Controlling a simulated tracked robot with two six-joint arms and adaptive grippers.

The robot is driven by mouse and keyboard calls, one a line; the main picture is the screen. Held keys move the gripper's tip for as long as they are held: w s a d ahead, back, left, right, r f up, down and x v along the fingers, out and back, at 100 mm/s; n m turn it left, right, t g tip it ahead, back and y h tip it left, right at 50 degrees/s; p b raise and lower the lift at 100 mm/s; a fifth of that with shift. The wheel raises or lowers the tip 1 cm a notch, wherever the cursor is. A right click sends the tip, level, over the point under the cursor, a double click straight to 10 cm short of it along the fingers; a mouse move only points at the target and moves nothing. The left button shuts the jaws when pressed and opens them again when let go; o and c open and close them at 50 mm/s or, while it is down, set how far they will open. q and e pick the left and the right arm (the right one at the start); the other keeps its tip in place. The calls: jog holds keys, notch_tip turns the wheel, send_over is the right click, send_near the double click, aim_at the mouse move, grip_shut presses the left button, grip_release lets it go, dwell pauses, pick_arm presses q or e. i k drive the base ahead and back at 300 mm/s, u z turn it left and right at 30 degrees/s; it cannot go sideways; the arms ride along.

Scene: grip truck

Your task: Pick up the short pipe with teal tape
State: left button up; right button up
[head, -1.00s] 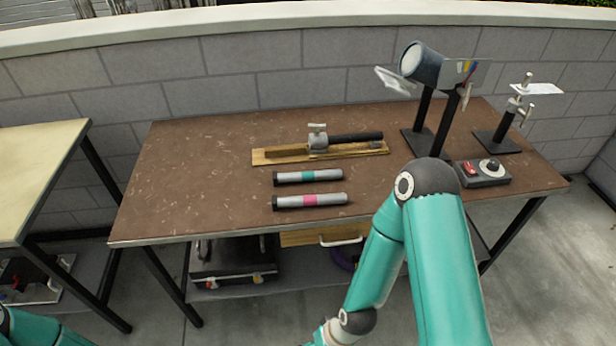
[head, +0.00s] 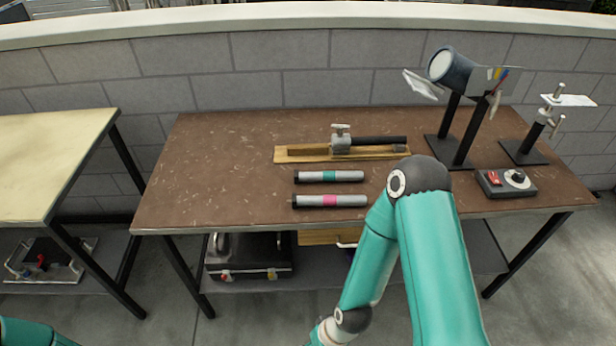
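The short pipe with teal tape (head: 345,176) lies flat on the brown workbench (head: 220,150), grey with a dark left end and a teal band at its middle. A similar pipe with pink tape (head: 350,201) lies parallel, just in front of it and apart from it. My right arm rises at the front right, its elbow over the bench's front edge, right of the pipes. Its gripper is below the picture. Only a bit of my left arm shows at the bottom left corner. Neither gripper is in view.
Behind the pipes is a wooden board with a clamp and black rod (head: 341,145). A lamp-like device on a stand (head: 452,70), a smaller stand (head: 524,150) and a control box (head: 507,183) stand right. The bench's left part is clear. A pale table (head: 55,150) stands left.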

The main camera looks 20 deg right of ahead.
aim_at(346, 176)
jog(key=z, duration=1.45)
jog(key=i, duration=0.1)
jog(key=u, duration=2.9)
jog(key=k, duration=1.4)
jog(key=z, duration=1.15)
jog(key=i, duration=1.05)
jog(key=u, duration=0.15)
